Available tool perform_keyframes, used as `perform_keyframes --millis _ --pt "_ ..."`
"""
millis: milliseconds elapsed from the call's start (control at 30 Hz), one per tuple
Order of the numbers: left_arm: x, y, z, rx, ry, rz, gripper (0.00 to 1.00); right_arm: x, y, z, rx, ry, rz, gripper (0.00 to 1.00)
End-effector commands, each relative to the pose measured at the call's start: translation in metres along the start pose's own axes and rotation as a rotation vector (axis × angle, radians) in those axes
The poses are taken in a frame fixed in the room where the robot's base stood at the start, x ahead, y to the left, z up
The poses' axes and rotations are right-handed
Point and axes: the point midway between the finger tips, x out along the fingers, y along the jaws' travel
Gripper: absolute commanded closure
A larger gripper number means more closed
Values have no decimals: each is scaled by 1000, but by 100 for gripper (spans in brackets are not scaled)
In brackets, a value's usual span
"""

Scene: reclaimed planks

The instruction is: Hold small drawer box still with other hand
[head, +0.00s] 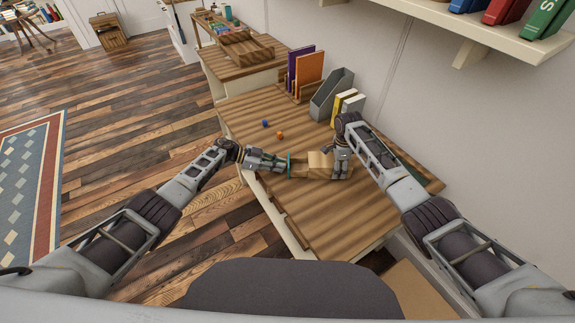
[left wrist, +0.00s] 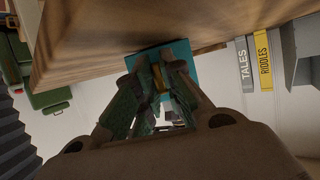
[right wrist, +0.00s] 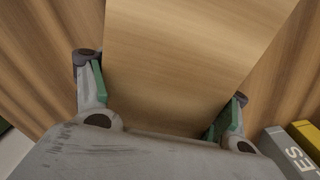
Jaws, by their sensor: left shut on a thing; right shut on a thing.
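The small wooden drawer box (head: 318,161) sits on the desk, with its teal front (head: 289,166) facing left. My right gripper (head: 340,160) is at the box's right part and shut on it. In the right wrist view the pale box top (right wrist: 190,50) lies between the two fingers, one along each side. My left gripper (head: 284,163) is at the teal front. In the left wrist view its fingers close on a small yellowish handle in front of the teal panel (left wrist: 178,50). How far the drawer stands out is hard to tell.
The striped wooden desk (head: 300,215) is clear in front of the box. A blue ball (head: 265,123) and an orange ball (head: 280,135) lie behind it.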

Motion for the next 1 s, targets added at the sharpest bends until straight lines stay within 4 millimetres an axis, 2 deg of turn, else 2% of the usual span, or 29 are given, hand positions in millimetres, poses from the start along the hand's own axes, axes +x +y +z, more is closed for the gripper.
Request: perform_keyframes --millis 133,433,467,600,1000 --pt "-11 -1 5 0 -3 -4 100 2 2 0 -2 1 5 58" --pt "-11 0 5 0 -3 -3 100 2 2 0 -3 1 5 58" --pt "-11 0 5 0 -3 -3 87 2 2 0 -3 1 5 58" --pt "-11 0 5 0 -2 -2 69 2 2 0 -2 2 5 58" --pt "-11 0 4 1 -1 -1 68 2 2 0 -1 2 5 58"
